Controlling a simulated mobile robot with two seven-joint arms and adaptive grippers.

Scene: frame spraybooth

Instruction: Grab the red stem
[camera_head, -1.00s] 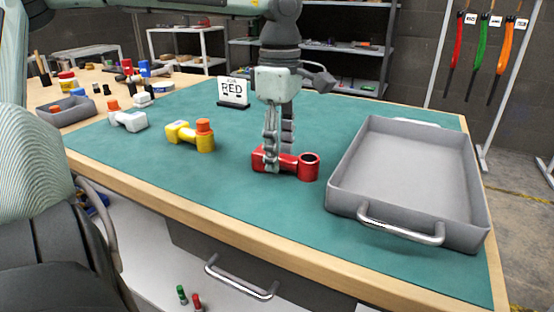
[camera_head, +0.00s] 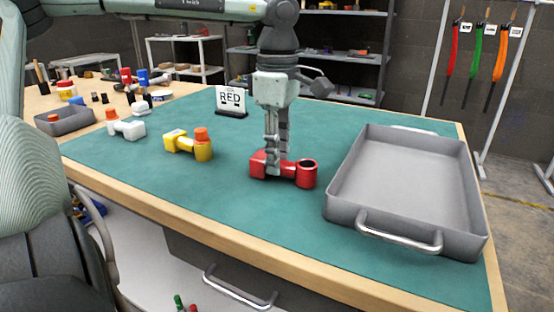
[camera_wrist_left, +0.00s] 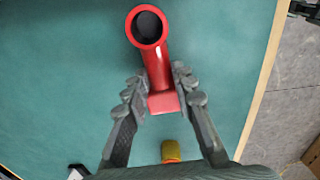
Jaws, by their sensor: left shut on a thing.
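The red stem (camera_head: 305,172) lies on the green mat in the middle of the bench, its open round end to the right. My left gripper (camera_head: 273,168) points straight down and is shut on the red stem's bar, near its block end. The left wrist view shows the red stem (camera_wrist_left: 156,65) between the two fingers (camera_wrist_left: 160,92), its hollow ring end away from the palm. A sign reading RED (camera_head: 231,99) stands behind it on the mat. My right gripper is not in view.
A grey tray (camera_head: 375,215) with metal handles stands to the right of the red stem. A grey bin (camera_head: 75,122) stands at the far left.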

